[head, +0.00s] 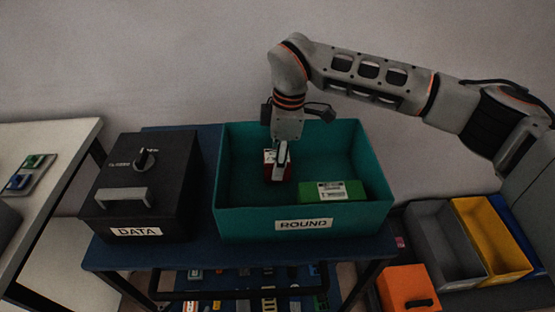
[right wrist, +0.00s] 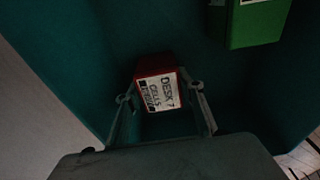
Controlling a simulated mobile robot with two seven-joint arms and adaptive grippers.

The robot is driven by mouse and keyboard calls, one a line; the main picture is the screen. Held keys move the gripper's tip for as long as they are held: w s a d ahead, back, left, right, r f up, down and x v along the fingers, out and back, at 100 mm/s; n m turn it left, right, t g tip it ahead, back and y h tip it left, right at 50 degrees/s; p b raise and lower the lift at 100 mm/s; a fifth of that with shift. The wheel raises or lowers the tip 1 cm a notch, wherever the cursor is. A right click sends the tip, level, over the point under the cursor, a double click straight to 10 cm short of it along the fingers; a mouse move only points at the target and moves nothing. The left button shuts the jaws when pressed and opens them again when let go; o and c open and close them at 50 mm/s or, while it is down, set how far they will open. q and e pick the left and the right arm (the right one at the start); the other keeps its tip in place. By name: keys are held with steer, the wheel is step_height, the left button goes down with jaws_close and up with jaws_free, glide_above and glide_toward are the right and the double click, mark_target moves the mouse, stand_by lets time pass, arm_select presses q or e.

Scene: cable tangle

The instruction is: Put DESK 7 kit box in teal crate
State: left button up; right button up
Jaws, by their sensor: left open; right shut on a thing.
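The red DESK 7 box (head: 270,158) is inside the teal crate (head: 305,212) labelled ROUND, left of the crate's middle. In the right wrist view the box (right wrist: 158,92) shows a white label reading "DESK 7 CELLS". My right gripper (head: 281,158) points down into the crate and is shut on the box, with a finger on each side. I cannot tell whether the box touches the crate floor. My left gripper is not in view.
A green box (head: 332,191) lies in the crate's right part; it also shows in the right wrist view (right wrist: 250,22). A black DATA box (head: 143,205) stands left of the crate. Grey (head: 433,220) and yellow (head: 487,222) bins and an orange box (head: 405,285) are at right.

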steer(key=o, duration=1.3)
steer(key=r, duration=0.4)
steer(key=d+r+p, duration=0.1)
steer(key=r, duration=0.2)
steer(key=r+p, duration=0.1)
steer(key=r, duration=0.3)
steer(key=shift+d+r, duration=0.2)
steer(key=shift+r, duration=0.35)
steer(key=shift+s, duration=0.1)
